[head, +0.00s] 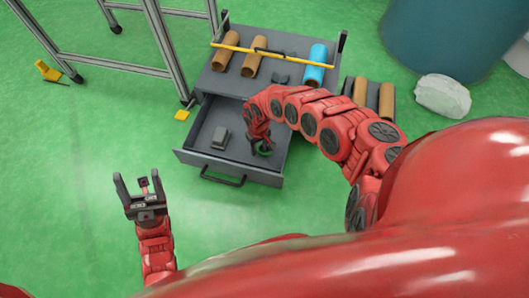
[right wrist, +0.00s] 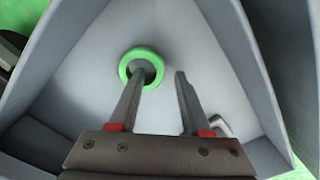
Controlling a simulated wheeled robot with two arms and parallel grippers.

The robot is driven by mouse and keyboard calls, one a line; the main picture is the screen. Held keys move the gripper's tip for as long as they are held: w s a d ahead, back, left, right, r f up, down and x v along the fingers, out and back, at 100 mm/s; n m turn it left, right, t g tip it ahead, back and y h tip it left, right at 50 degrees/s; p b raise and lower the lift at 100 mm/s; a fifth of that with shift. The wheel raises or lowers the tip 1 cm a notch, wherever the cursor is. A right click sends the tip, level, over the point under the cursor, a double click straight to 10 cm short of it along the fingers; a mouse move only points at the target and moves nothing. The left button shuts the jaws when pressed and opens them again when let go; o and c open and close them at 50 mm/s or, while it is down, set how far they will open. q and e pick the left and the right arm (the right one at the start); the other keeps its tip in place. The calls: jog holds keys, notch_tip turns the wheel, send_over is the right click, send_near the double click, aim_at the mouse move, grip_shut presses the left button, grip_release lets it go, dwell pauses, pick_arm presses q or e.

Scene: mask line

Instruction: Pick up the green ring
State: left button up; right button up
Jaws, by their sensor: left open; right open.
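The green ring (head: 264,150) lies in the open grey drawer (head: 206,121), near its right side. In the right wrist view the ring (right wrist: 134,57) is on the drawer floor. My right gripper (right wrist: 162,75) is open and reaches down into the drawer. One finger's tip overlaps the ring's hole and appears to be inside it; the other finger is outside, to the right. I cannot tell whether they touch the ring. My left gripper (head: 137,180) is open and empty over the green floor, left of the drawer.
A small grey block (head: 220,138) lies in the drawer, left of the ring. Brown rolls (head: 226,51), a blue roll (head: 316,66) and a yellow bar (head: 238,48) are on the cabinet top.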

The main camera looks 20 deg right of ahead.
jog(key=shift+f, duration=0.65)
jog(key=shift+r, duration=0.15)
grip_shut()
